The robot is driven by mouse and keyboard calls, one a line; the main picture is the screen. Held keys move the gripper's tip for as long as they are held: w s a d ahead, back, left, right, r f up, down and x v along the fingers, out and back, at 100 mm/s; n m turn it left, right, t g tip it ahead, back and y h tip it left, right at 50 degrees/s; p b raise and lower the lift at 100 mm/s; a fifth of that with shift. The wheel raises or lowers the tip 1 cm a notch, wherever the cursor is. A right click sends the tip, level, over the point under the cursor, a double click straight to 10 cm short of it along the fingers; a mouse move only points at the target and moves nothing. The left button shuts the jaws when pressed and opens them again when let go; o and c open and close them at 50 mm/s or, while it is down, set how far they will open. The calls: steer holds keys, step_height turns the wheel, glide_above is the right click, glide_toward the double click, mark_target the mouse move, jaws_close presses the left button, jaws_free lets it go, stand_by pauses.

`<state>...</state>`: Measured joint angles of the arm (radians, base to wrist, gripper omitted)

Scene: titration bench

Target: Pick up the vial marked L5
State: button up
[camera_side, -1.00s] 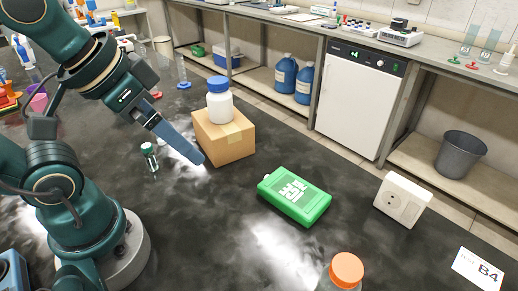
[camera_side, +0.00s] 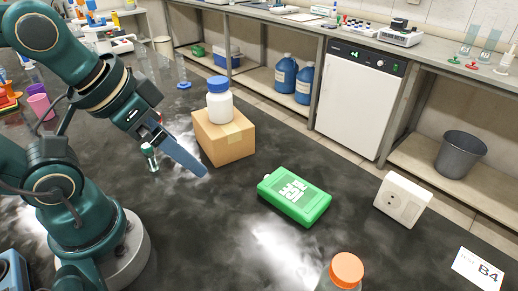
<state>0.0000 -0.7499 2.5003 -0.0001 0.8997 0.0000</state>
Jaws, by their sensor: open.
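A small vial (camera_side: 150,158) with a dark green cap stands upright on the dark bench, left of the cardboard box. Its marking is too small to read, so I cannot tell whether it is L5. My gripper (camera_side: 203,172) reaches down and right from the wrist, its long blue-grey finger passing in front of the box's lower left. The fingers overlap in this view, and the far one is mostly hidden. The gripper is open and holds nothing that I can see. Its tip is to the right of the vial and apart from it.
A white bottle with a blue cap (camera_side: 219,107) stands on the cardboard box (camera_side: 222,143). A green container (camera_side: 295,198) lies right of my gripper, and a white socket box (camera_side: 402,199) is farther right. An orange-capped bottle (camera_side: 347,270) is at the front. Bare bench lies between them.

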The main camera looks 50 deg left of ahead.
steer(key=c, duration=0.5)
steer(key=shift+c, duration=0.2)
steer(key=m+g+y, duration=0.8)
steer(key=m+y, duration=0.2)
steer(key=m, duration=0.1)
glide_toward(151, 154)
steer(key=s+a, duration=0.2)
steer(key=a, duration=0.1)
steer(key=f+m+y, duration=0.1)
steer(key=w+f+m+y, duration=0.1)
steer(key=m, duration=0.1)
steer(key=a+f+m+y, duration=0.1)
steer(key=shift+w+a+f+m+t, duration=0.1)
steer(key=shift+w+f+m+t, duration=0.1)
steer(key=shift+f+m+t, duration=0.1)
steer(key=shift+s+f+m, duration=0.3)
steer(key=shift+f, duration=0.15)
steer(key=shift+s+a+f, duration=0.1)
steer(key=shift+a+f, duration=0.05)
steer(key=shift+a, duration=0.05)
steer(key=shift+x, duration=2.25)
